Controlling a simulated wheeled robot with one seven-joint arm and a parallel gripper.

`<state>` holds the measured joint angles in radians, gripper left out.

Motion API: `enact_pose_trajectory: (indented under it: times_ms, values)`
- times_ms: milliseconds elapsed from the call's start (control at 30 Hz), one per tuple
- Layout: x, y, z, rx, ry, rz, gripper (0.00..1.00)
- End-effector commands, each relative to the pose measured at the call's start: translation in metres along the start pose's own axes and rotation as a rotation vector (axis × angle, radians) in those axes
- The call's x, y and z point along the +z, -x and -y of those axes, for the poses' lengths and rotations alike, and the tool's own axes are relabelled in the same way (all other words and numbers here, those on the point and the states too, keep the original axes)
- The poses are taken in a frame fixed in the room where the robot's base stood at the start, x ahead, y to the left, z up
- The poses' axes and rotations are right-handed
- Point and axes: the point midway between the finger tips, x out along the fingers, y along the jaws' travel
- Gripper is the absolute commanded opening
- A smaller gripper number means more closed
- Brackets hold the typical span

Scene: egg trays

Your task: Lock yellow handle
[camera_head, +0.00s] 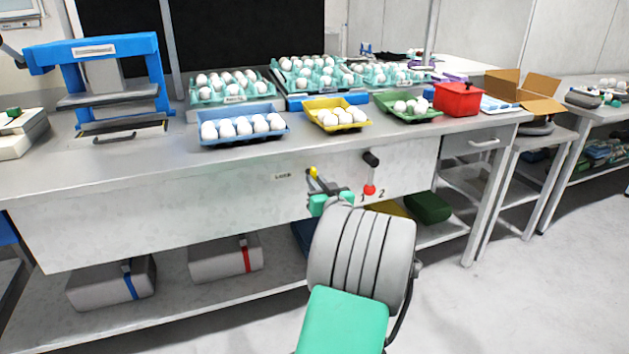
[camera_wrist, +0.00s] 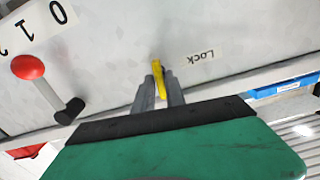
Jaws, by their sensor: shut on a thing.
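The yellow handle (camera_head: 313,172) is on the grey front panel of the workbench, beside a label (camera_head: 283,176). In the wrist view the yellow handle (camera_wrist: 158,78) shows as a narrow strip between the fingers, and the label reads "Lock" (camera_wrist: 201,56). My gripper (camera_head: 318,181) reaches to the panel. Its two grey fingers (camera_wrist: 159,88) are shut on the yellow handle. The fingers hide part of the handle and its base.
A lever with a red knob (camera_head: 370,189) and black end sits just right of my gripper, by a numbered scale. Blue (camera_head: 243,138), yellow (camera_head: 337,125) and green (camera_head: 407,117) egg trays stand on the bench above. Grey boxes (camera_head: 225,259) lie on the shelf below.

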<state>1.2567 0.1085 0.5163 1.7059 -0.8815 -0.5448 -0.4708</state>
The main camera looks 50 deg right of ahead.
Motion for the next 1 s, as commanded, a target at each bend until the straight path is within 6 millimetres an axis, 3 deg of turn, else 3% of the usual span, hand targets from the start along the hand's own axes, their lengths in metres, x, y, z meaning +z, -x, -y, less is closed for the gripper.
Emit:
enact_pose_trajectory:
  times_ms: [200,567,1000]
  values:
    - [-0.0037,0.0,0.0002,0.001,-0.278,0.002,0.0]
    - [-0.0013,-0.0002,0.0001,0.0,-0.343,0.001,0.0]
    - [-0.0015,-0.0002,0.0001,0.001,-0.747,0.002,0.0]
